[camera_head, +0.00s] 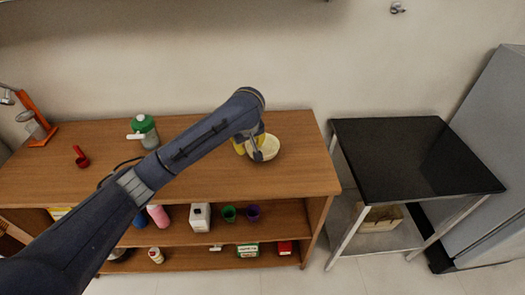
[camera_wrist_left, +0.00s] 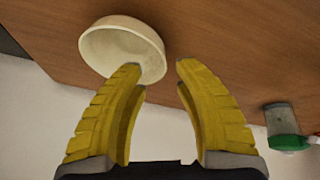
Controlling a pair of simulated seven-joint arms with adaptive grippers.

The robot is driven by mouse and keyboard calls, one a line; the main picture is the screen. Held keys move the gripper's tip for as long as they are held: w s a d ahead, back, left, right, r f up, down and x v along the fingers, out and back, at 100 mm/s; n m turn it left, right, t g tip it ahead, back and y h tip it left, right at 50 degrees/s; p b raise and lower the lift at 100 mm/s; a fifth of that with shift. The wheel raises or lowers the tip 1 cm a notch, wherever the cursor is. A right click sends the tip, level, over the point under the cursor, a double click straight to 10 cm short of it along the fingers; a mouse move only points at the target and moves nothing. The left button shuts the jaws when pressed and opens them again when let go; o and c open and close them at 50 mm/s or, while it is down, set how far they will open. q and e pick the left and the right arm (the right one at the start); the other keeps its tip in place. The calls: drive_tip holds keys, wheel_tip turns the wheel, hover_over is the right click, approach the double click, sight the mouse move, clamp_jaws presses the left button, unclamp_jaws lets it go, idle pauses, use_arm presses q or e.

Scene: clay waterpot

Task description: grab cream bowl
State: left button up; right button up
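The cream bowl (camera_head: 270,150) stands upright on the wooden counter, towards its right end. In the wrist view the bowl (camera_wrist_left: 112,48) is at the upper left, with its hollow side visible. My left gripper (camera_head: 249,147) is at the bowl's left side in the head view and hides part of it. In the wrist view the yellow fingers of my left gripper (camera_wrist_left: 157,68) are spread apart with nothing clamped between them. The left-hand fingertip overlaps the bowl's rim; I cannot tell whether it touches. My right gripper is not in view.
A jar with a green lid (camera_head: 145,130) stands left of the bowl on the wooden counter (camera_head: 300,180). A red scoop (camera_head: 81,157) and an orange stand (camera_head: 40,120) are farther left. Bottles and cups fill the shelves below. A black-topped table (camera_head: 410,160) stands to the right.

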use_arm(q)
drive_tip(key=shift+x, duration=2.1)
drive_tip(key=shift+a, duration=0.1)
drive_tip(key=shift+s, duration=0.1)
clamp_jaws()
